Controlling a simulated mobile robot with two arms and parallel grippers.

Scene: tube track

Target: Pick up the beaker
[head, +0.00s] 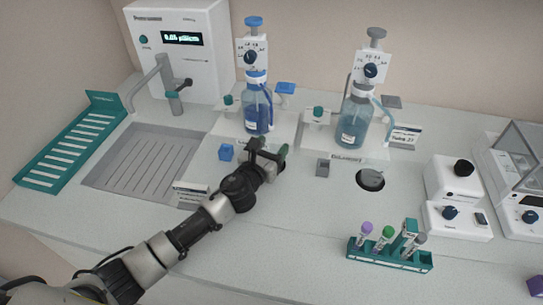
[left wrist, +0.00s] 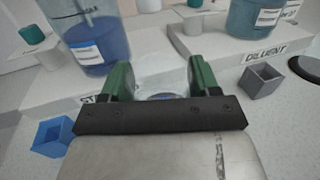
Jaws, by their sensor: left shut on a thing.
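My left gripper (head: 268,152) is in front of the blue-topped dispenser bottle (head: 257,108), low over the bench. In the left wrist view its two green fingers (left wrist: 162,78) are closed on a clear, round-rimmed thing, which I take to be the beaker (left wrist: 164,97). My right gripper is not in view.
A small blue cup (head: 226,152) stands left of the gripper, a grey one (head: 322,168) to the right. A grey-topped bottle (head: 354,122), a round dark recess (head: 370,180) and a teal tube rack (head: 390,258) stand further right. The sink drainboard (head: 140,160) is left.

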